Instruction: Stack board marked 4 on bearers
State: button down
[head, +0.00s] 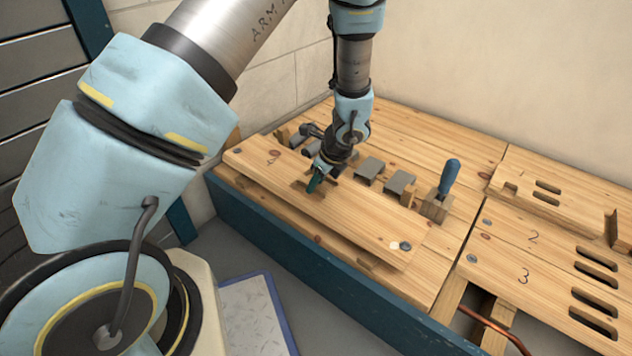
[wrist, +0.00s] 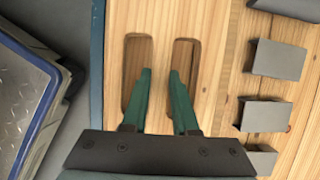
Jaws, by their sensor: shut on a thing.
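A long wooden board (head: 345,220) lies lengthwise over the left part of the bench, with a dark edge shadow below it. A mark near its far left end is too small to read surely. My gripper (head: 316,181) is shut on this board, and its green fingers reach into the board's two slots. In the wrist view, the fingers (wrist: 160,88) straddle the strip of board (wrist: 160,65) between the slots. A board marked 2 (head: 520,233) and a board marked 3 (head: 510,275) lie side by side at the right. Wooden bearers (head: 496,328) show below board 3's near end.
Grey metal blocks (head: 370,168) and a blue-handled tool in a wooden holder (head: 447,180) stand behind the held board. A copper pipe (head: 490,328) runs between the bearers. The bench has a blue front edge (head: 310,270). A notched board (head: 560,195) lies behind board 2.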

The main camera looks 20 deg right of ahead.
jog(key=shift+f+b, duration=0.5)
jog(key=shift+f, duration=0.85)
dwell(0.7)
jog(key=c, duration=0.6)
grip_release()
jog(key=shift+f, duration=0.1)
jog(key=p+v, duration=0.5)
jog(key=v, duration=0.6)
jog(key=w+a+r+n+g+p, duration=0.1)
jog(key=w+a+r+n, duration=0.1)
jog(key=a+r+n, duration=0.5)
jog(key=w+a+r+n+g, duration=0.1)
jog(key=w+a+r+n, duration=0.3)
jog(key=a, duration=0.5)
jog(key=s+a+r+n+h+p, duration=0.1)
jog(key=s+a+r+n, duration=0.3)
jog(key=a+n, duration=0.45)
jog(key=s+a+r+n+h+p, duration=0.1)
jog(key=s+a+r+n, duration=0.1)
jog(key=a+r+n, duration=0.55)
notch_tip(320, 180, up, 36)
jog(key=n+p, duration=0.2)
jog(key=p, duration=3.5)
jog(key=shift+a+p, duration=0.3)
